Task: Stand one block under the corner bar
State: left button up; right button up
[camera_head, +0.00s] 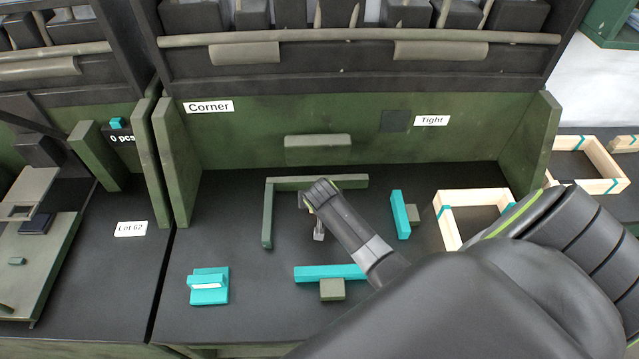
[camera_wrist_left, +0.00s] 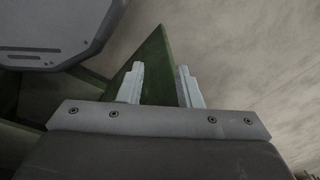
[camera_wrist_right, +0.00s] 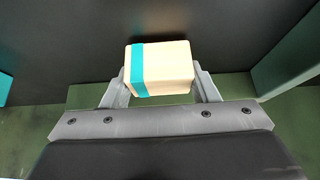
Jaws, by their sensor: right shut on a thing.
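In the right wrist view my right gripper (camera_wrist_right: 160,88) is shut on a cream wooden block (camera_wrist_right: 170,68) with a teal band. In the head view this gripper (camera_head: 314,216) points down inside the angle of the green L-shaped corner bar (camera_head: 267,215), and the block is hidden there. Whether the block touches the bar or the table cannot be told. The corner bar lies on the dark table below the "Corner" label (camera_head: 209,106). My left gripper (camera_wrist_left: 160,88) is open and empty in the left wrist view, and it is outside the head view.
A teal bar (camera_head: 322,272) with a green block (camera_head: 332,290) lies in front. Another teal bar (camera_head: 400,215) with a green block stands right, beside a wooden frame (camera_head: 445,220). A teal piece (camera_head: 209,285) lies front left. A green wall (camera_head: 350,140) closes the back.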

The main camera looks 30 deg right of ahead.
jog(key=shift+f, duration=0.25)
dwell(0.5)
jog(key=o, duration=1)
jog(key=shift+o, duration=0.2)
notch_tip(320, 180, up, 8)
jog(key=p, duration=0.8)
